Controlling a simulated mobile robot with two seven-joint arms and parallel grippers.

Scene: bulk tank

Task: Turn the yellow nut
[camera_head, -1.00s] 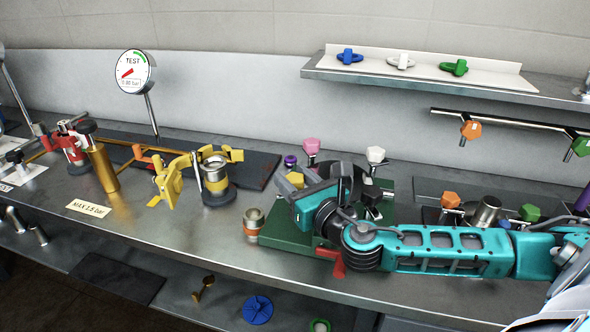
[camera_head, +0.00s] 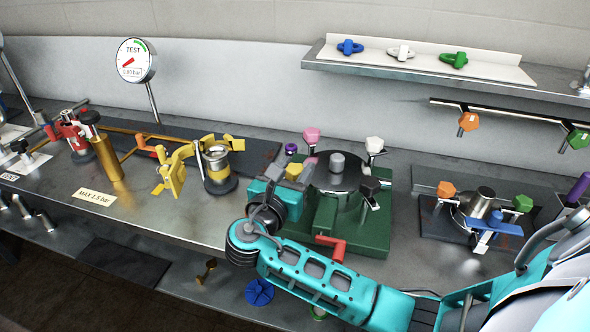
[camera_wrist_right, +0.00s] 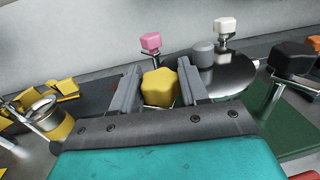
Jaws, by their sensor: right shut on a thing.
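The yellow nut (camera_wrist_right: 160,87) shows in the right wrist view as a lobed knob between the two grey fingers. My right gripper (camera_wrist_right: 160,75) is shut on it, one finger on each side. The pink nut (camera_head: 311,136), white nut (camera_head: 374,145) and black nut (camera_head: 368,185) stand around the lid. My left gripper is out of view.
A red-orange handle (camera_head: 331,246) sticks out at the base's front. Left of my gripper are a yellow clamp (camera_head: 174,172) and a metal cylinder with a yellow band (camera_head: 218,166). A vessel with orange and green knobs (camera_head: 481,203) stands right. A gauge (camera_head: 135,60) rises at the back left.

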